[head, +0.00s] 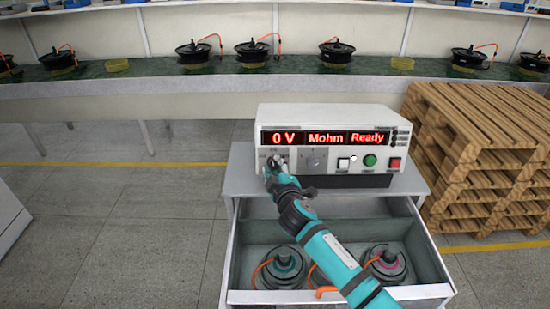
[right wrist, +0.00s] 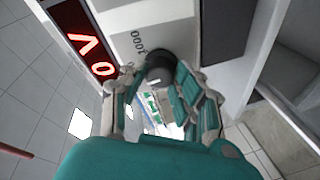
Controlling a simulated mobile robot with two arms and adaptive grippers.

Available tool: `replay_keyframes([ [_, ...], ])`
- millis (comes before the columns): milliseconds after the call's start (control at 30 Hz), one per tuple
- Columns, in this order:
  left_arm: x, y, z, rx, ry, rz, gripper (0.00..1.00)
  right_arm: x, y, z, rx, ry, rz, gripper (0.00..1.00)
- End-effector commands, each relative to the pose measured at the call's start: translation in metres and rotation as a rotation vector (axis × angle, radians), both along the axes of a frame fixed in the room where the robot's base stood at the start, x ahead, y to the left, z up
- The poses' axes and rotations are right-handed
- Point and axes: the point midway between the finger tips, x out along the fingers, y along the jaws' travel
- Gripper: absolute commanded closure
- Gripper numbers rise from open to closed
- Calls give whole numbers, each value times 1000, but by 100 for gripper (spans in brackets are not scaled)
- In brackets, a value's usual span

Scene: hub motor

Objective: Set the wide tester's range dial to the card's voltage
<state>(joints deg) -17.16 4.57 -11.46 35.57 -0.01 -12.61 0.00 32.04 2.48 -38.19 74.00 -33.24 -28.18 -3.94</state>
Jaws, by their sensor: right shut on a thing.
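The wide tester (head: 330,125) stands on a grey drawer cabinet. Its red readouts show "0 V", "Mohm" and "Ready". My right gripper (head: 274,164) is at the left of the tester's front, below the "0 V" readout, and mostly covers the dial there. In the right wrist view, my right gripper (right wrist: 160,100) is shut around that dark round range dial (right wrist: 159,68). Printed figures that look like "1000" show beside the dial. A second, grey dial (head: 316,158) sits to its right, untouched. The voltage card and my left gripper are not in view.
White, green (head: 370,160) and red buttons sit on the tester's right side. The open drawer (head: 437,290) below holds several hub motors, with my right arm above it. Wooden pallets (head: 485,150) are stacked at the right. A long bench (head: 120,85) with motors runs behind.

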Motion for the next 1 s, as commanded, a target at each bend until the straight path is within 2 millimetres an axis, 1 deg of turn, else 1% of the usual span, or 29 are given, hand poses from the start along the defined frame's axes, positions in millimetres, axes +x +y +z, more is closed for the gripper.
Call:
replay_keyframes([
  [33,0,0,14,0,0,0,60,1,0,9,-45,-2,13,100],
  [100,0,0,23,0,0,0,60,1,0,9,-111,-3,27,100],
  [300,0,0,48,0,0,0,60,1,0,9,-295,-2,74,100],
  [500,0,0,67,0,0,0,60,1,0,8,-466,-2,117,100],
  [800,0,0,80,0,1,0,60,1,1,5,-658,-4,165,100],
  [1000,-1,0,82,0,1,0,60,1,1,5,-726,-4,182,100],
])
